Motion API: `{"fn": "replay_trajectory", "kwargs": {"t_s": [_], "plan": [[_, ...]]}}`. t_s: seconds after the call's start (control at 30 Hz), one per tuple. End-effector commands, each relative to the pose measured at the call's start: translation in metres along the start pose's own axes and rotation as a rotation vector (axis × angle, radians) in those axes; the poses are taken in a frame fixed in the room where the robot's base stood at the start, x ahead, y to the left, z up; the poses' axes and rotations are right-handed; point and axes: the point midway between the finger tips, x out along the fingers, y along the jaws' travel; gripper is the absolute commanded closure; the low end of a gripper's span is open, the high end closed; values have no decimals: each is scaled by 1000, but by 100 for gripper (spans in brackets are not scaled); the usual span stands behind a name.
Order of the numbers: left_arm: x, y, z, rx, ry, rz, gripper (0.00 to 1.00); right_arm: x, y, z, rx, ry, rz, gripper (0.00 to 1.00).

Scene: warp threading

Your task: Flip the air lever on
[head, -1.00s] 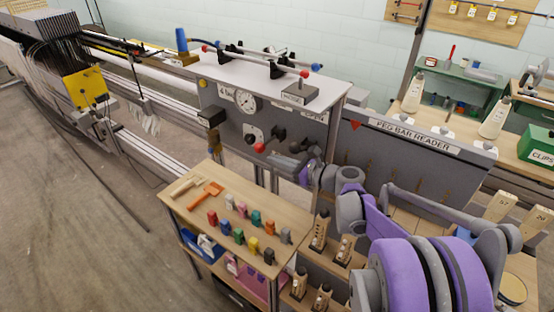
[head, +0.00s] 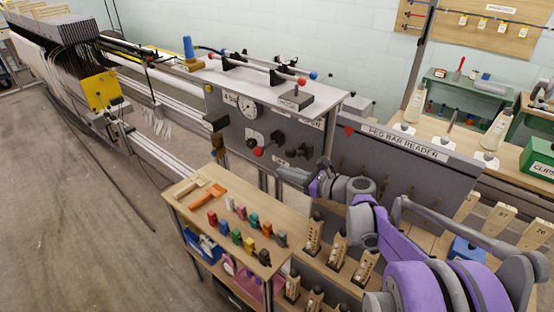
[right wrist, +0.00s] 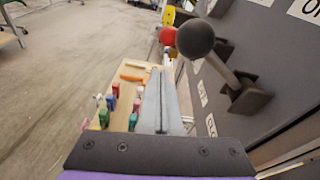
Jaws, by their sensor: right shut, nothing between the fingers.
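A grey control panel (head: 230,130) under the white top carries a round gauge (head: 248,107) and two ball-knob levers. One lever has a red knob (head: 258,152), the other a dark knob (head: 278,138). I cannot tell from the labels which is the air lever. My right gripper (head: 288,174) is shut and empty, just below and right of the dark-knobbed lever. In the right wrist view its fingers (right wrist: 162,105) are together, pointing along the panel. The dark knob (right wrist: 195,38) stands close above and right of them, apart. The red knob (right wrist: 168,35) is farther away. My left gripper is out of view.
A wooden-topped cart (head: 190,207) with coloured pegs and an orange tool stands below the gripper. Rails and a loom with a yellow box (head: 101,92) are at left. Open floor lies left of the cart.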

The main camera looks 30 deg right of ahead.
Motion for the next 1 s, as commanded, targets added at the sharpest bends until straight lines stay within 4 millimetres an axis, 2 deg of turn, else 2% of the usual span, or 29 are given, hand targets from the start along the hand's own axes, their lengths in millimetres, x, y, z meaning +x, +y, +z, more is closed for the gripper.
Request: {"fn": "replay_trajectory", "kwargs": {"t_s": [0.2,0.3,0.43,0.6,0.77,0.87,1.0], "plan": [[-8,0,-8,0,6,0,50,38,49,-14,-152,229,179,100],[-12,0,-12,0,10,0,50,51,73,-24,-259,372,276,100],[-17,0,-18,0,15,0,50,59,98,-32,-411,554,387,100],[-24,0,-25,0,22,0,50,58,114,-33,-633,785,497,100],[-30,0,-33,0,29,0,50,54,115,-17,-866,991,557,100],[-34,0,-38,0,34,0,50,51,110,3,-1021,1113,569,100],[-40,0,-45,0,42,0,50,50,100,44,-1249,1271,546,100]]}}
